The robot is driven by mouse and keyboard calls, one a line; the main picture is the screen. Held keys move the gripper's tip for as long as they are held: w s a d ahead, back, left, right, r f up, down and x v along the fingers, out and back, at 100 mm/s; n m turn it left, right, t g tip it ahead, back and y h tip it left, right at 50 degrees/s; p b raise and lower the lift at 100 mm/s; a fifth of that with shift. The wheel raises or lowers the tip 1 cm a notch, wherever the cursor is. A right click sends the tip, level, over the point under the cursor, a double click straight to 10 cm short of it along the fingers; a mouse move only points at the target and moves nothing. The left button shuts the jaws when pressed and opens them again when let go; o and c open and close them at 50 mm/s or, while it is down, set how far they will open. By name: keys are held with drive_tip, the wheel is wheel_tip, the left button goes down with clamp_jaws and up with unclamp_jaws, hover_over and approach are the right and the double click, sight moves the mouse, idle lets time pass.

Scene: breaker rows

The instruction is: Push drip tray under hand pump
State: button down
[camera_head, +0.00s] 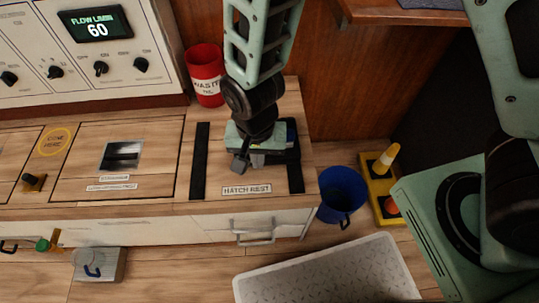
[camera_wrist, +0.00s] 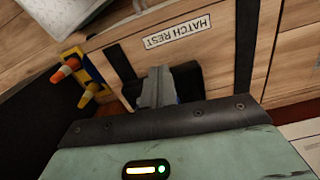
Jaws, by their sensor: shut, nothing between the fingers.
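A wide, pale grey shallow tray with a light rim and a speckled inside, which looks like the drip tray (camera_head: 330,272), lies on the wooden floor at the bottom of the head view. Part of it shows at the upper left of the wrist view (camera_wrist: 68,14). My gripper (camera_head: 240,166) is shut and empty over the counter by the HATCH REST label, apart from the tray.
The wooden counter (camera_head: 150,208) with dark strips and a drawer handle (camera_head: 254,237) lies between my gripper and the floor. A blue bucket (camera_head: 342,190) and a yellow stand with cones (camera_head: 380,182) are at the right. A red waste bin (camera_head: 206,76) stands behind.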

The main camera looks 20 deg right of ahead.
sight(261, 171)
wheel_tip(261, 171, down, 9)
drive_tip(key=b, duration=0.3)
drive_tip(key=shift+f+b, duration=0.2)
drive_tip(key=shift+b, duration=0.15)
drive_tip(key=w, duration=0.1)
drive_tip(key=w+b, duration=0.1)
drive_tip(key=shift+w+d+f, duration=0.2)
drive_tip(key=shift+w+d, duration=0.15)
drive_tip(key=shift+d, duration=0.05)
drive_tip(key=shift+w+d+r, duration=0.1)
drive_tip(key=shift+w+d, duration=0.05)
drive_tip(key=shift+w, duration=0.35)
drive_tip(key=shift+w, duration=0.2)
drive_tip(key=w+d+p, duration=0.1)
drive_tip(key=w+d, duration=0.1)
drive_tip(key=w, duration=0.4)
drive_tip(key=w+d+p, duration=0.2)
drive_tip(key=w, duration=0.5)
drive_tip(key=w+d+p, duration=0.2)
drive_tip(key=w, duration=0.4)
drive_tip(key=shift+w+d, duration=0.1)
drive_tip(key=shift+w, duration=0.05)
